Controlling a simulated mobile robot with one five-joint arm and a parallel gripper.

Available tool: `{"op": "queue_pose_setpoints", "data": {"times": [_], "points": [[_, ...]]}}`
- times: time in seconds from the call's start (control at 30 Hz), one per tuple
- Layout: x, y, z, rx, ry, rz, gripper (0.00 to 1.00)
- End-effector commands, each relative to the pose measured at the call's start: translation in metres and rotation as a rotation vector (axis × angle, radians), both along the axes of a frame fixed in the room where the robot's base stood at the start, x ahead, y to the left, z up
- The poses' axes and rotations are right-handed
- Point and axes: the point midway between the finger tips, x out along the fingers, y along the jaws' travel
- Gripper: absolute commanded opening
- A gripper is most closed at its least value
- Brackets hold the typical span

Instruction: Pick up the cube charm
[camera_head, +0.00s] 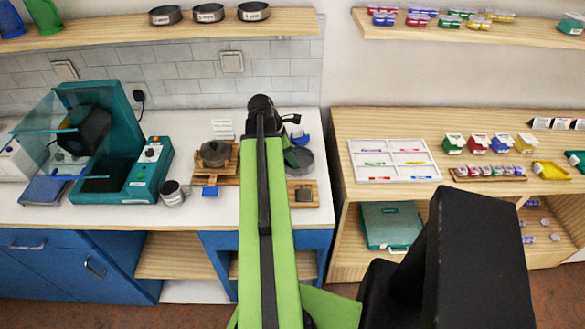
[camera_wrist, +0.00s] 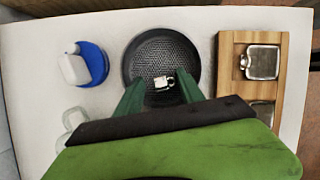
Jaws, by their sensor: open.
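A small pale piece with dark marks, which looks like the cube charm (camera_wrist: 164,83), lies in a round dark dish (camera_wrist: 150,48) in the wrist view. My gripper (camera_wrist: 160,77) is open, with its two green fingers over the near part of the dish. The charm shows between the fingertips, and neither finger clearly touches it. How high the fingers are above it is hard to tell. In the head view the dish (camera_head: 303,161) stands beside my green arm on the white counter, partly covered by the arm. The fingers and charm cannot be made out there.
Right of the dish in the wrist view is a wooden board (camera_wrist: 229,75) with square metal pieces. Left are a blue round base with a white piece (camera_wrist: 75,68) and a clear glass item (camera_wrist: 72,122). A teal machine (camera_head: 145,172) stands farther left on the counter.

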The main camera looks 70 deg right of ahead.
Motion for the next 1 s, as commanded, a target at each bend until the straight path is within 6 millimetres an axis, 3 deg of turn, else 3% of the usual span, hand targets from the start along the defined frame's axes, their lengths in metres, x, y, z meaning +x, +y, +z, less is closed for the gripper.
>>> {"op": "queue_pose_setpoints", "data": {"times": [0.2, 0.57, 1.0], "points": [[-0.0007, -0.0006, -0.0008, 0.0, 0.0, 0.001, 0.45], [-0.0003, -0.0004, -0.0008, 0.0, 0.0, 0.001, 0.0], [0.0001, -0.0003, 0.0034, 0.0, 0.0, 0.002, 0.0]]}}
